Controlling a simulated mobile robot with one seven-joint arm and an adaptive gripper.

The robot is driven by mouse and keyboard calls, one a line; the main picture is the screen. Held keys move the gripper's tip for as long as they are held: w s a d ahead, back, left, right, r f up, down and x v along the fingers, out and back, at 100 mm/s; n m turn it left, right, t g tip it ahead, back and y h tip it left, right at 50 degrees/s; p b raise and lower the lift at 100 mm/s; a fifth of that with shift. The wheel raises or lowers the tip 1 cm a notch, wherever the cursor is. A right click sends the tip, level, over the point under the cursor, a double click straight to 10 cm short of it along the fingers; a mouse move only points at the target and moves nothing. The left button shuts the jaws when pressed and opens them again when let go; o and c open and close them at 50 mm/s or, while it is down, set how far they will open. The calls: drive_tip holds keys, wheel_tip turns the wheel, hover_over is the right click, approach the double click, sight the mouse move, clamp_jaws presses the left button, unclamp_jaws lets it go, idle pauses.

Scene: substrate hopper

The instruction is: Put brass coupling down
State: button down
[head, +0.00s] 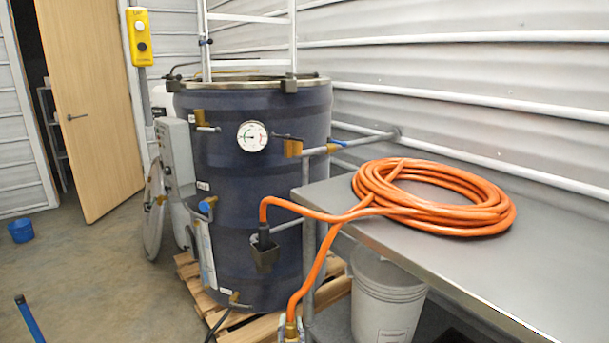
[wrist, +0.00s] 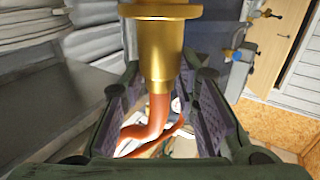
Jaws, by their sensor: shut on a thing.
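The brass coupling (head: 291,331) is at the bottom edge of the head view, on the end of the orange hose (head: 312,278). It is low in front of the bench, beside the pallet in the picture. In the wrist view the coupling (wrist: 162,45) is large and close, with a wide flange at its outer end and the hose running away from it. My gripper (wrist: 160,115) is shut on the coupling, one dark finger on each side. Only pale fingertip-like parts flank the coupling in the head view; the rest is cut off.
A steel bench (head: 440,245) carries the coiled hose (head: 435,198), with bare surface around it. A dark blue tank (head: 245,180) with a gauge stands on a wooden pallet (head: 335,292). A dark fitting (head: 264,252) hangs in front of it. A white bucket (head: 385,300) stands under the bench.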

drive_tip(key=s+d+f+m+h+b, duration=0.1)
drive_tip(key=s+d+f, duration=0.3)
drive_tip(key=s+f, duration=0.9)
wheel_tip(320, 180, down, 3)
drive_tip(key=shift+s+r+h, duration=0.1)
drive_tip(key=shift+s+h, duration=0.1)
drive_tip(key=shift+h, duration=0.1)
drive_tip(key=shift+a, duration=0.1)
idle(0.5)
